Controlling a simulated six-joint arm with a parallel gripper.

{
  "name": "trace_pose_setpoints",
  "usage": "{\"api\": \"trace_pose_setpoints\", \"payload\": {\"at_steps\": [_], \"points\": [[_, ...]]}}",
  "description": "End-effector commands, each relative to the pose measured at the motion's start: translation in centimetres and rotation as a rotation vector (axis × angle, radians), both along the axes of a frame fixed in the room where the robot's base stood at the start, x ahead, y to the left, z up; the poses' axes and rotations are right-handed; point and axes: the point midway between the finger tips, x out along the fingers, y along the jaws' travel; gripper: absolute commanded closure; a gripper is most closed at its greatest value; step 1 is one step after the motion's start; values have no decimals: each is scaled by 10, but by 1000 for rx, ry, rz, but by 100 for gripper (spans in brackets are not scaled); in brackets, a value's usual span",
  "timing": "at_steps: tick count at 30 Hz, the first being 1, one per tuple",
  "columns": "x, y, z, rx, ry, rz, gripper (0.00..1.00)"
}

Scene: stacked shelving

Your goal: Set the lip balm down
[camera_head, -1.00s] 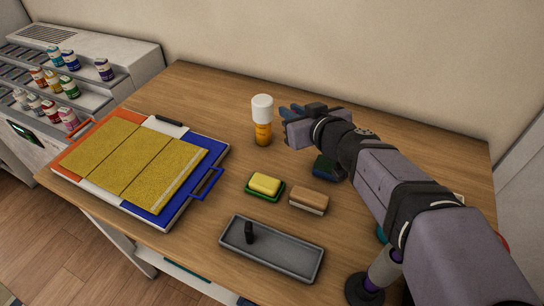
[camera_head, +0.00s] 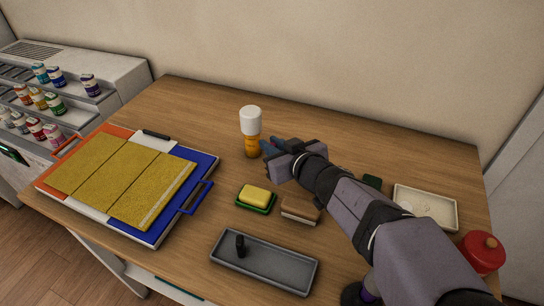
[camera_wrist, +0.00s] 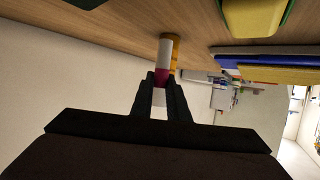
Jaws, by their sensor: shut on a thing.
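The lip balm (camera_wrist: 161,76), a small tube with a magenta end and a white part, is between the fingers of my gripper (camera_wrist: 160,92) in the wrist view. My gripper is shut on it. In the head view my gripper (camera_head: 268,148) is just right of an orange bottle with a white cap (camera_head: 251,122), above the wooden table (camera_head: 330,130). The lip balm cannot be made out there. The bottle also shows beyond the fingers in the wrist view (camera_wrist: 175,50). I cannot tell the exact gap between them.
A yellow sponge on a green dish (camera_head: 256,197) and a brown-topped block (camera_head: 300,208) lie in front. A grey tray (camera_head: 285,275) holds a black item. A board with yellow panels (camera_head: 125,180) is left. A cream tray (camera_head: 448,222) and red jar (camera_head: 482,252) are right.

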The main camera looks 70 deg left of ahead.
Motion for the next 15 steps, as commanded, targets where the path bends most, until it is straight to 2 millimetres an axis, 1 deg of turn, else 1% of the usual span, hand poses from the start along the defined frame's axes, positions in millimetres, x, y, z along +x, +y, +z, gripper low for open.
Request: {"api": "trace_pose_setpoints", "payload": {"at_steps": [4,12,15], "points": [[0,0,-4,-1,3,-1,100],[0,0,-33,-3,3,-1,100],[0,0,-37,0,2,-1,100]]}}
